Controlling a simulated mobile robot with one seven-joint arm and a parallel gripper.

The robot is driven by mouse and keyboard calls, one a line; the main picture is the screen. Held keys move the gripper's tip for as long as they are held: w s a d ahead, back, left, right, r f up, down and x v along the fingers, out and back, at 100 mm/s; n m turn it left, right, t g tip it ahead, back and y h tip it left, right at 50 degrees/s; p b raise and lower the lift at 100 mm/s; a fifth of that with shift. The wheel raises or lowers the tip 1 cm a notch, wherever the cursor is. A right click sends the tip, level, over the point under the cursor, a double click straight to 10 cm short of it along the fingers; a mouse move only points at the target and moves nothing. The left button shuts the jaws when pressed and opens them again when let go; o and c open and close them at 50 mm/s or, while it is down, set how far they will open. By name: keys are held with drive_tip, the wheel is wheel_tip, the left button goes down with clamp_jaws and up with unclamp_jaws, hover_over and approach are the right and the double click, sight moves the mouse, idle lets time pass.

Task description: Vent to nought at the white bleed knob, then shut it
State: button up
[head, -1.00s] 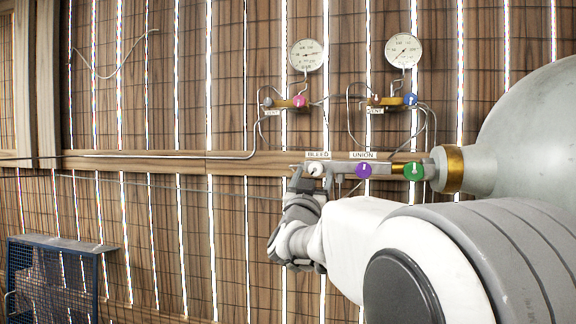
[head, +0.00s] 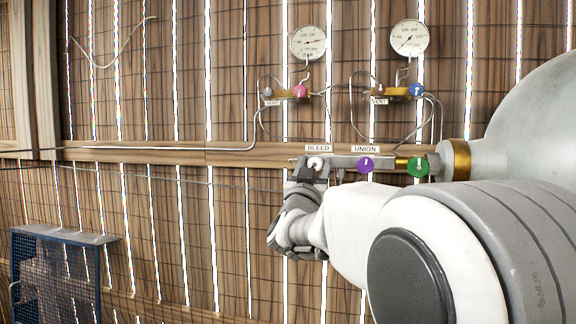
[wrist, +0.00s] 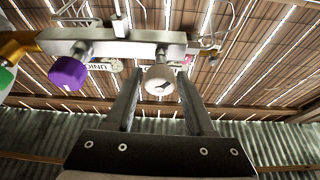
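The white bleed knob (head: 316,163) sits on the metal manifold bar under the BLEED label (head: 318,148). In the wrist view the white knob (wrist: 159,79) lies between and just beyond my fingertips, with a dark mark on its face. My gripper (wrist: 160,82) is open, one finger on each side of the knob; I cannot tell whether either finger touches it. In the head view my gripper (head: 306,172) is just below the knob and partly covers the bar. Two round gauges, left (head: 309,43) and right (head: 410,38), hang above; their readings are too small to tell.
A purple knob (head: 365,164) under the UNION label (head: 365,149) and a green knob (head: 418,167) share the bar, right of the bleed knob. A grey tank (head: 530,115) stands at right. Pink (head: 300,91) and blue (head: 417,90) knobs sit above. A blue mesh cage (head: 62,270) stands lower left.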

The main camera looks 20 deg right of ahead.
clamp_jaws()
drive_tip(key=shift+f+b, duration=0.1)
drive_tip(key=shift+b, duration=0.2)
drive_tip(key=shift+f+n+y+b, duration=0.1)
drive_tip(key=shift+n+y+b, duration=0.2)
drive_tip(key=shift+n+b, duration=0.55)
drive_tip(key=shift+r+n+t+y, duration=0.2)
drive_tip(key=shift+n+t+y, duration=0.15)
drive_tip(key=shift+n, duration=0.2)
drive_tip(key=shift+o, duration=1.8)
unclamp_jaws()
drive_tip(key=shift+s+f, duration=0.1)
drive_tip(key=shift+f, duration=0.05)
